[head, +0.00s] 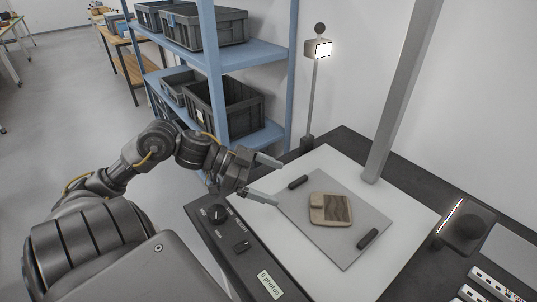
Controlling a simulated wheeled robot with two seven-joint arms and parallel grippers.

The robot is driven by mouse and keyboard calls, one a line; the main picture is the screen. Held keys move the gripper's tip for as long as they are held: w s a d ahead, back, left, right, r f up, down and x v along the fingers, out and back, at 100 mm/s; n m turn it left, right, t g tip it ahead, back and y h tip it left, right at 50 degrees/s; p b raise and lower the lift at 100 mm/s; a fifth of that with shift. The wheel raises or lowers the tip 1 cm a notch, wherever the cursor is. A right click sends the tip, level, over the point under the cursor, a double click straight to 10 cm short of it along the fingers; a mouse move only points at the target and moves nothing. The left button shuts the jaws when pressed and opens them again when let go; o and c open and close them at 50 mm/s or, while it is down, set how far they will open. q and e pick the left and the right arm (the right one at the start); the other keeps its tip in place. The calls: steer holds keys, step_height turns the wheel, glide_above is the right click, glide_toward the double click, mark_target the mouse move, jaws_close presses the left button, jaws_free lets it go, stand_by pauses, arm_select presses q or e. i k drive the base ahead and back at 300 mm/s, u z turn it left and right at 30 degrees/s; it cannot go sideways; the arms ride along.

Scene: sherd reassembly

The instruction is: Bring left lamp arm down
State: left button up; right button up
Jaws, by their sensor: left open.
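The left lamp stands at the back left of the white board. Its arm (312,95) is upright, its small boxy head (317,50) is lit, and a dark ball knob (320,29) sits on top. Its dark foot (306,145) is at the board's edge. My left gripper (278,183) is open and empty over the left part of the board. It points right, in front of and below the lamp arm, apart from it. My right gripper is not in view.
A sherd piece (330,209) lies on a grey plate (350,249) with two dark bars. A grey column (402,95) rises behind. A second lamp (465,227), low, is at right. A knob panel (228,241) is at the front left; blue shelves (250,54) with crates stand left of the lamp.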

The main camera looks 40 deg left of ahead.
mark_target(315, 49)
steer(key=u, duration=0.05)
steer(key=k, duration=1)
steer(key=z, duration=0.05)
